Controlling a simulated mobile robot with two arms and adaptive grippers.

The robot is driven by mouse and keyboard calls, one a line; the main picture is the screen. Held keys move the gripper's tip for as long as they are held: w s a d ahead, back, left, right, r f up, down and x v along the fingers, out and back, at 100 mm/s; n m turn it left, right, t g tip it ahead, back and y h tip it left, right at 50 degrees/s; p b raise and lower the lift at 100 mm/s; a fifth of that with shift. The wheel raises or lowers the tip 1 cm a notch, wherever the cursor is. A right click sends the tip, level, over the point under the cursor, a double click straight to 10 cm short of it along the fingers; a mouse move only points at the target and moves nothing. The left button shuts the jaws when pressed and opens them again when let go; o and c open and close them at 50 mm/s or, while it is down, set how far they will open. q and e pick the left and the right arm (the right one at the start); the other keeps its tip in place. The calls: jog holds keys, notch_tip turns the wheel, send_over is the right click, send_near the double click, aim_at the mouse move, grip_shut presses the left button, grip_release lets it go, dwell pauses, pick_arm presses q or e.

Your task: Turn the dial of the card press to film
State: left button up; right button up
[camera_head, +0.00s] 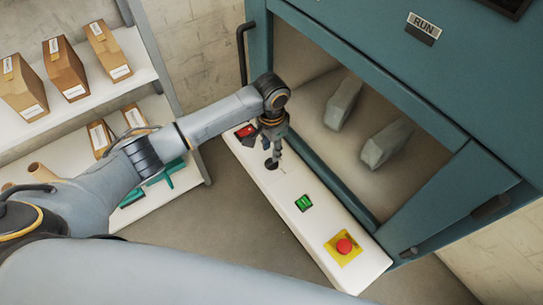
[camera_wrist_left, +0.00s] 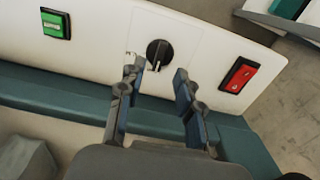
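The card press is a large teal cabinet (camera_head: 350,65) with a white control panel (camera_head: 316,223) along its front. Its dial is a round black knob (camera_wrist_left: 160,54) with a pale pointer mark, set in the white panel; in the head view the dial (camera_head: 271,164) is partly covered by my gripper. Small print beside the dial is too small to read. My left gripper (camera_wrist_left: 159,72) is open and empty, its two fingers spread on either side just short of the dial. It also shows in the head view (camera_head: 274,151) over the panel. My right gripper is not seen.
The panel also carries a red switch (camera_wrist_left: 238,75), a green switch (camera_wrist_left: 55,23) and a red emergency button (camera_head: 344,246) on yellow. Two grey blocks (camera_head: 343,100) lie inside the cabinet. A white shelf (camera_head: 130,50) with brown boxes stands at left. Bare floor lies between.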

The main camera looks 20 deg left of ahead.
aim_at(271, 162)
pick_arm(q)
notch_tip(271, 162, down, 5)
jog(key=shift+r, duration=0.1)
dwell(0.3)
grip_shut()
